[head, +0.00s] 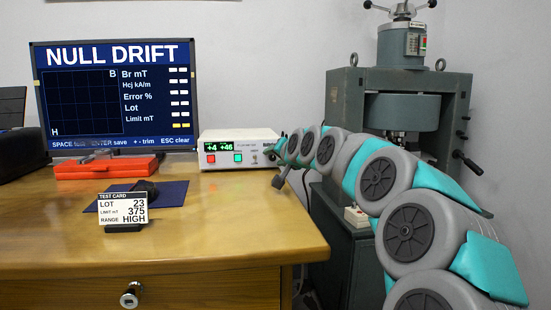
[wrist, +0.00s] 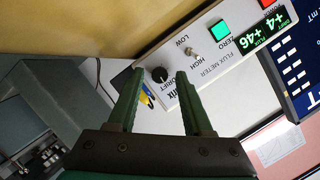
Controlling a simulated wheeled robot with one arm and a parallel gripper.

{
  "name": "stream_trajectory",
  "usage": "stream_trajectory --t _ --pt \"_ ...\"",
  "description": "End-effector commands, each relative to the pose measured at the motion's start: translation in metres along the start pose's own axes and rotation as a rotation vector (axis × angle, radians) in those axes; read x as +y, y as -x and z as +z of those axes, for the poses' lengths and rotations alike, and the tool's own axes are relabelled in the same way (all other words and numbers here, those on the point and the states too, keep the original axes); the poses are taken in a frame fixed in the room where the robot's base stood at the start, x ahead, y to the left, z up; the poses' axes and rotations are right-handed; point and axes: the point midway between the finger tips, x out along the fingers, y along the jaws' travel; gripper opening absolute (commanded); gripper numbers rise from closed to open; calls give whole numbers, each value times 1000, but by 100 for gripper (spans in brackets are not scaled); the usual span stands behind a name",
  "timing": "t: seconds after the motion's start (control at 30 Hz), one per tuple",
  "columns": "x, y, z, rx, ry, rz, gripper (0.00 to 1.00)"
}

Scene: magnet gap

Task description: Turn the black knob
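The black knob (wrist: 160,74) is a small round dial marked DRIFT on the front of the white flux meter (wrist: 213,60). In the wrist view it appears between the two green fingertips of my gripper (wrist: 160,72), with a gap on each side. My gripper is open and holds nothing. I cannot tell whether the tips reach past the knob's face. In the head view the flux meter (head: 238,140) stands at the desk's back right, with my gripper (head: 279,160) at its right end. The knob is hard to make out there.
The meter's display (wrist: 264,30) reads +4 and +46, and beside the knob are a toggle (wrist: 191,49) and a green button (wrist: 221,31). A monitor (head: 115,95) shows NULL DRIFT. A test card (head: 123,210) stands on the desk. A large green machine (head: 400,105) stands behind my arm.

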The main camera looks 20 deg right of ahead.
Motion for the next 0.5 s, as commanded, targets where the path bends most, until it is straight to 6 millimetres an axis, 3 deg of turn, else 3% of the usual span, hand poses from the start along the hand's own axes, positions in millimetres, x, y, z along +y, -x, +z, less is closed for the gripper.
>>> stream_trajectory --t 0.07,0.4,0.5 --pt "0 0 0 0 0 0 40" --pt "0 0 0 0 0 0 2" --pt "0 0 0 0 0 0 0"
